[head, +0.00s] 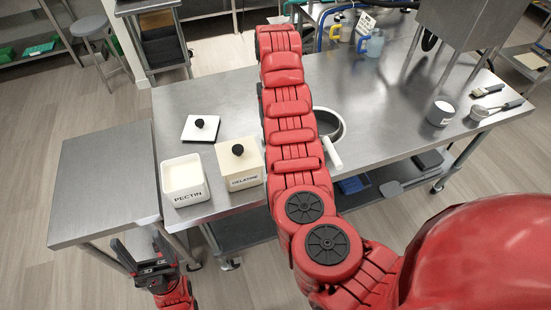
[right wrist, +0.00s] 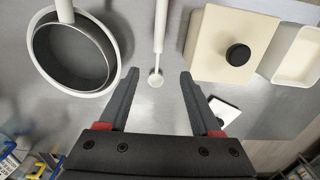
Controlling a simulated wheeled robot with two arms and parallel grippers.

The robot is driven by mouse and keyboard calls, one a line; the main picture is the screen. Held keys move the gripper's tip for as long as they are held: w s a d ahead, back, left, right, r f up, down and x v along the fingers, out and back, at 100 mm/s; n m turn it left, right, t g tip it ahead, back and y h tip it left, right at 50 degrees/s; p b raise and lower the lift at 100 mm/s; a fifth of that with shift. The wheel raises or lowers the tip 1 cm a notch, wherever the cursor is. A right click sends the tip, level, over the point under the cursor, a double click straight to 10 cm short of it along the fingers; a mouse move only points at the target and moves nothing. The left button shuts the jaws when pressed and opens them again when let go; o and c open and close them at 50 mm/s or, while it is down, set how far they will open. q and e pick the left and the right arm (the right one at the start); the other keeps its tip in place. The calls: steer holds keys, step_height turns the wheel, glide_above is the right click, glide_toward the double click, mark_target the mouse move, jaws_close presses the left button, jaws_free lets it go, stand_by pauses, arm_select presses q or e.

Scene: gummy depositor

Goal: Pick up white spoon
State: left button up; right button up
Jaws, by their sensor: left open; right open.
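The white spoon (right wrist: 158,38) lies on the steel table in the right wrist view, handle toward the top edge, small round bowl toward me. My right gripper (right wrist: 159,73) is open and empty, its fingertips appearing either side of the spoon's bowl end; I cannot tell the height gap. In the head view my right arm hides the spoon, and the right gripper does not show. My left gripper (head: 153,267) is open and empty, low at the left, away from the table top.
A white-handled pot (right wrist: 37,57) is left of the spoon in the right wrist view. The gelatine box (right wrist: 215,42), pectin box (right wrist: 298,60) and a lid (right wrist: 226,114) are right of it. A white cup (head: 440,113) and utensils (head: 497,108) are at the table's right.

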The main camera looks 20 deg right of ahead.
step_height(320, 180, down, 10)
steer(key=b, duration=0.2)
steer(key=shift+d+b, duration=0.1)
steer(key=shift+b, duration=0.2)
steer(key=shift+f+p, duration=0.65)
steer(key=shift+p, duration=0.3)
steer(key=shift+f+p, duration=0.3)
steer(key=shift+p, duration=0.05)
step_height(320, 180, down, 3)
steer(key=shift+d+p, duration=0.1)
steer(key=shift+p, duration=0.9)
steer(key=shift+f, duration=1)
steer(key=shift+c, duration=0.2)
jaws_close()
